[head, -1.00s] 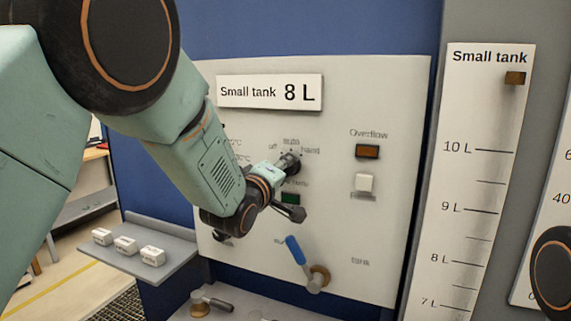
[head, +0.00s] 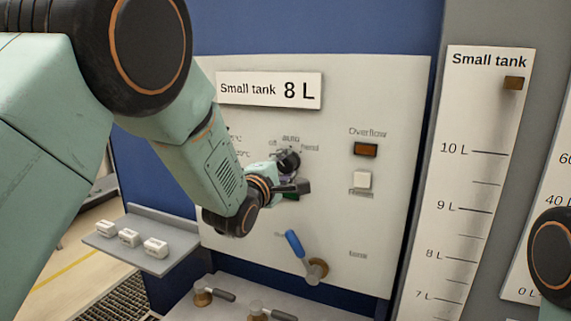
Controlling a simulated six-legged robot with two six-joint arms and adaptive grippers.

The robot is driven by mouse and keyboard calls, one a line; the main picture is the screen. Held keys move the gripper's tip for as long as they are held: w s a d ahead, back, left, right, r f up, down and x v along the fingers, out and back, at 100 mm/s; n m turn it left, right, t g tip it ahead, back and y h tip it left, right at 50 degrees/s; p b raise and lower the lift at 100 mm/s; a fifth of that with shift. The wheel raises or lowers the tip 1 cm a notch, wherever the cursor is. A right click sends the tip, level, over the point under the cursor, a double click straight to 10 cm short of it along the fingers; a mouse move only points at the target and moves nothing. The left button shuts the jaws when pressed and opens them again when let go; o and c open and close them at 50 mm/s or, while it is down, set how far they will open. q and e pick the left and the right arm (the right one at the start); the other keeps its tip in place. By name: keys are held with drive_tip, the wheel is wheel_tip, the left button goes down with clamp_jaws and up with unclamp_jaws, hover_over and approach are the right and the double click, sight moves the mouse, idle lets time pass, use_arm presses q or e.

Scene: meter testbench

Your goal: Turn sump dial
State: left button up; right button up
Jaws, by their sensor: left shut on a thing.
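A small black dial (head: 288,160) sits on the light grey panel (head: 370,230), with the labels "off", "auto" and "hand" around its top. Whether this is the sump dial cannot be read. My left gripper (head: 292,176) is at the dial, its arm coming in from the upper left. Its fingers are shut on the dial, though the contact is partly hidden by the gripper. A dark green button (head: 290,196) just below is partly covered by the gripper. My right gripper is not in view.
A blue-handled valve (head: 295,244) sticks out lower on the panel. An orange-brown Overflow lamp (head: 365,149) and a white button (head: 362,180) are to the right. A grey shelf (head: 165,262) with small white blocks (head: 129,237) juts out at left. Lever valves (head: 213,292) stand below.

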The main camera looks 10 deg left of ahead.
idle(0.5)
use_arm(q)
drive_tip(key=o, duration=1.2)
drive_tip(key=shift+a, duration=0.15)
drive_tip(key=shift+s, duration=0.15)
drive_tip(key=s, duration=0.4)
drive_tip(key=s+a, duration=0.1)
drive_tip(key=s, duration=0.2)
drive_tip(key=s+a, duration=0.1)
drive_tip(key=s, duration=0.3)
drive_tip(key=shift+s+a, duration=0.1)
drive_tip(key=shift+s, duration=0.25)
